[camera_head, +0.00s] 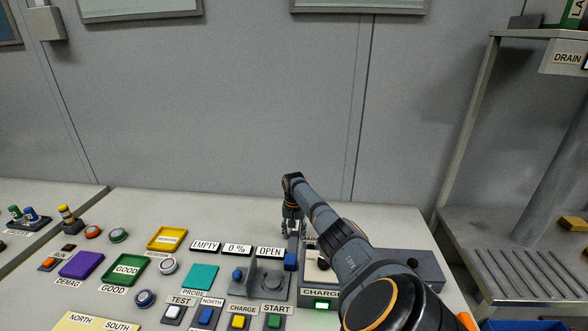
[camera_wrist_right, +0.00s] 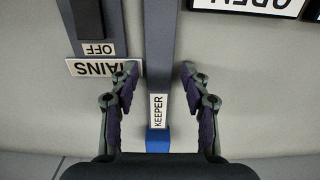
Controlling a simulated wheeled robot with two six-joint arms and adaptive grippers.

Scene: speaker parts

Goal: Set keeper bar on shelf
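The keeper bar (camera_wrist_right: 160,60) is a long grey bar with a white KEEPER label. In the right wrist view it runs down the middle of the picture to a blue part near the bottom. My right gripper (camera_wrist_right: 158,85) is open, with one finger on each side of the bar and a gap to both sides. In the head view my right gripper (camera_head: 293,226) points down at the back of the bench, and the bar there is mostly hidden by the arm. My left gripper is not in view. I cannot tell which surface is the bar's shelf.
A blue block (camera_head: 290,261) stands just in front of the gripper. The OPEN sign (camera_head: 270,252) and a grey fixture (camera_head: 272,286) are close by. A MAINS label (camera_wrist_right: 103,67) lies beside one finger. A slatted metal rack (camera_head: 515,275) stands at the right.

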